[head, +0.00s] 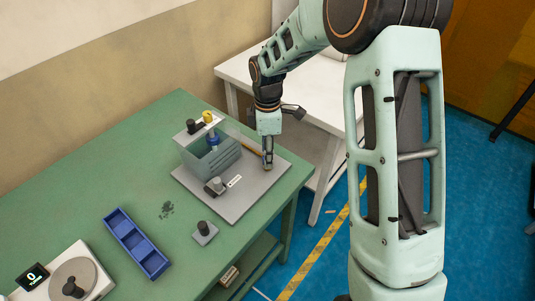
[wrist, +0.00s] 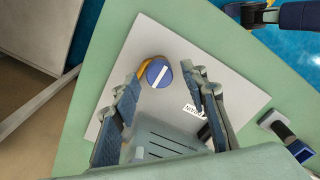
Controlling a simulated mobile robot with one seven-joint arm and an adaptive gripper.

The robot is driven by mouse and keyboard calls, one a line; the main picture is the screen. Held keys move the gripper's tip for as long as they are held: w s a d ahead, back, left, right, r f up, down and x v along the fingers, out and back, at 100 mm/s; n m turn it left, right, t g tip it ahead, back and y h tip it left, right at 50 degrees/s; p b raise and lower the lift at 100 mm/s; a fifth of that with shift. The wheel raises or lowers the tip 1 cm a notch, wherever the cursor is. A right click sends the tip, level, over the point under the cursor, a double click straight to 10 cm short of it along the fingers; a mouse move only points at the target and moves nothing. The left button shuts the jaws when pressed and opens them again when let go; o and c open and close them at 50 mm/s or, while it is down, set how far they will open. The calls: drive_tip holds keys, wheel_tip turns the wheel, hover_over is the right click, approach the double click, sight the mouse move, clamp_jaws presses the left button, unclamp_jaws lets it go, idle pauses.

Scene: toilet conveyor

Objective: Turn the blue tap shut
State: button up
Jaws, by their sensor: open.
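The blue tap (wrist: 158,73) is a round blue knob with a white bar across its top, on a yellow-orange pipe. In the wrist view it lies between the tips of my open gripper (wrist: 163,80), with a gap showing on both sides. I cannot tell how far the fingertips are above or around it. In the head view my gripper (head: 268,157) points down at the right side of the grey base plate (head: 237,203) and mostly hides the tap. The white bar is slanted in the wrist view.
A grey-green tank (head: 218,160) stands close beside the tap, with a yellow knob (head: 208,117) above it. A small dark fixture (head: 215,186) and a white label (head: 234,181) are in front. A blue tray (head: 137,243) and a black-knobbed block (head: 204,232) sit nearer on the green table.

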drive_tip(key=shift+f, duration=0.6)
clamp_jaws()
